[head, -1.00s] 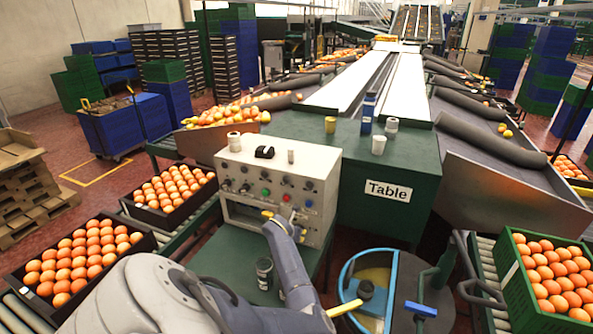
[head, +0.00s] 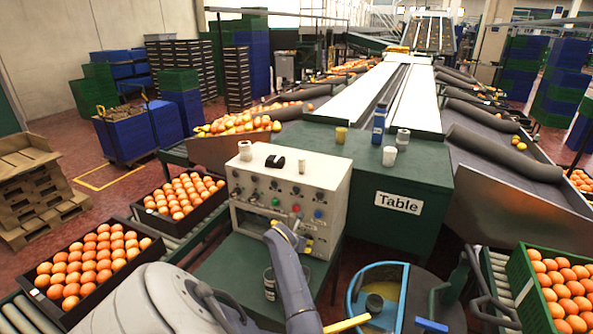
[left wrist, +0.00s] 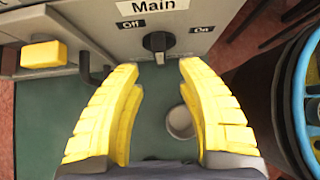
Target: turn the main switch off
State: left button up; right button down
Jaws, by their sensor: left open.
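The main switch (left wrist: 158,42) is a black rotary knob on the grey-white control box (head: 262,181). In the left wrist view it sits under the "Main" label, with "Off" on its left and "On" on its right. The knob looks roughly upright; which side it is set to, I cannot tell. My left gripper (left wrist: 160,70) is open, its yellow fingers just in front of the knob, one to each side and apart from it. In the head view my left gripper (head: 291,238) is at the box's lower front and the switch is hidden. My right gripper is not in view.
A yellow button (left wrist: 44,54) is left of the switch. A cup-like can (left wrist: 181,122) stands on the green surface below. A blue-rimmed drum (head: 352,292) is right of the box. Crates of oranges (head: 90,262) lie at left, and a green "Table" block (head: 430,180) stands behind.

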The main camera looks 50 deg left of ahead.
pick_arm(q)
jog(key=v, duration=0.6)
jog(key=shift+s+d, duration=0.1)
dwell(0.4)
